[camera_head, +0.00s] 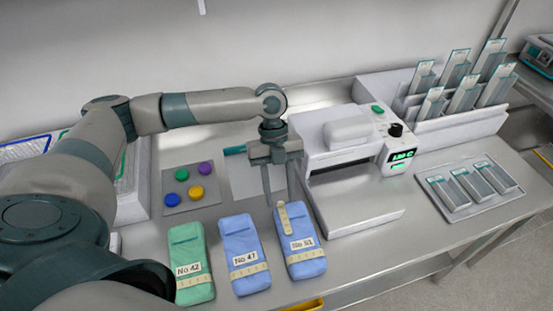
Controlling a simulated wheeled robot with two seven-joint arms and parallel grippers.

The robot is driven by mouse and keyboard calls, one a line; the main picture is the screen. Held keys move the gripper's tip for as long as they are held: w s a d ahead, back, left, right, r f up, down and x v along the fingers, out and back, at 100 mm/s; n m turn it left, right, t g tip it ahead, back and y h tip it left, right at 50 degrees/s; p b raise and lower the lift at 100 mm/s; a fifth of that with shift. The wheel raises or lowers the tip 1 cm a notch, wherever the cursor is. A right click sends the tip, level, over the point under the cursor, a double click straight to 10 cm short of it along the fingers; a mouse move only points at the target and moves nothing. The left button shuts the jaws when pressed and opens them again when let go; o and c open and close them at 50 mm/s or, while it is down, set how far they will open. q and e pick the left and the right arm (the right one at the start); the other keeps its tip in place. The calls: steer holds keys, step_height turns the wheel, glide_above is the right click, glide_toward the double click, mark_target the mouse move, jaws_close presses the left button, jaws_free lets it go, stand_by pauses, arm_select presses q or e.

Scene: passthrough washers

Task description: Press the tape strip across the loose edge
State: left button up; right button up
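A short beige tape strip (284,217) with dark marks stands out at the upper left of the blue pack labelled No 51 (307,250). I cannot tell whether it lies flat on the pack or sits slightly above it. My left gripper (280,201) points down just above the strip's upper end. Its two fingers are apart, and nothing clearly shows clamped between them. The loose edge cannot be made out at this size. A blue pack labelled No 41 (243,246) and a green pack labelled No 42 (190,250) lie to the left. My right gripper is out of view.
A white sealing machine (345,130) with a green display stands right of the gripper. A mat with several coloured discs (168,202) lies to the left. A tray of pouches (450,190) and a pouch rack (460,128) are at right. The steel counter's front edge is close to the packs.

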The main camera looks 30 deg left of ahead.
arm_select(q)
steer(key=b+v, duration=0.4)
steer(key=v, duration=1.3)
